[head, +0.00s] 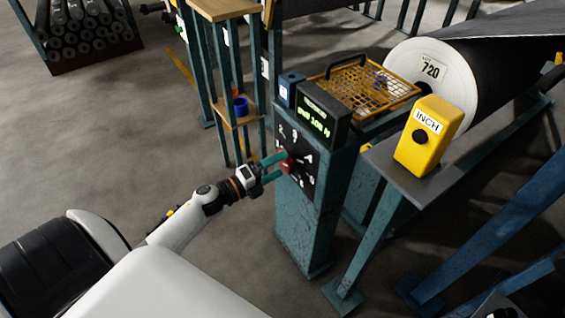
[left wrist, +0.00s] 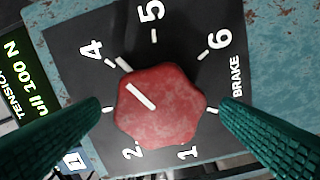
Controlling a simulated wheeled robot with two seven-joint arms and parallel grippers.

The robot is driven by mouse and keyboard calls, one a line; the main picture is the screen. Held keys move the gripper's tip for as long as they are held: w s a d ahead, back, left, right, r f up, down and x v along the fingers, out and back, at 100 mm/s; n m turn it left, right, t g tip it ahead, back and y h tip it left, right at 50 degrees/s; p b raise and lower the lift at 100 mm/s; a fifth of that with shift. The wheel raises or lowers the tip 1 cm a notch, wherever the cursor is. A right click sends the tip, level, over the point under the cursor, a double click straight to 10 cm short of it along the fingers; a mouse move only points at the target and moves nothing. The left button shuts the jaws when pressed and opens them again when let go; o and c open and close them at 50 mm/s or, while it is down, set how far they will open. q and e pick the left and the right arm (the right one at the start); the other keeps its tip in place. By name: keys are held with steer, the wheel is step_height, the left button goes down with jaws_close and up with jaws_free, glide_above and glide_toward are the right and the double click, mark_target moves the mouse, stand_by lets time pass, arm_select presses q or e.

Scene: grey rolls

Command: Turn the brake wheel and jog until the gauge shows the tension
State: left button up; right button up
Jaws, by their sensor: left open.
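The brake wheel, a red lobed knob (left wrist: 165,120), sits on a black numbered dial plate (left wrist: 185,45) marked BRAKE. Its white pointer line points up-left in the left wrist view, just below the tick at 4. My left gripper (head: 273,167) is open, with one green finger on each side of the knob (head: 287,164) and a small gap visible at both sides. The tension gauge (head: 318,117) above the dial shows green text that seems to read Pull 100 N; its start is cut off in the left wrist view (left wrist: 22,90). The yellow INCH box (head: 429,153) has a black button.
A large dark roll (head: 488,75) with a white end marked 720 lies behind the INCH box. A yellow mesh guard (head: 362,88) stands beside it. A wooden-shelved stand (head: 235,112) with a blue cup is left of the teal post (head: 300,225).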

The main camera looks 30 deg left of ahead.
arm_select(q)
steer(key=v, duration=0.9)
arm_select(e)
steer(key=x, duration=0.2)
steer(key=shift+w+a+f, duration=0.1)
steer(key=shift+f, duration=0.15)
arm_select(q)
steer(key=shift+s, duration=0.1)
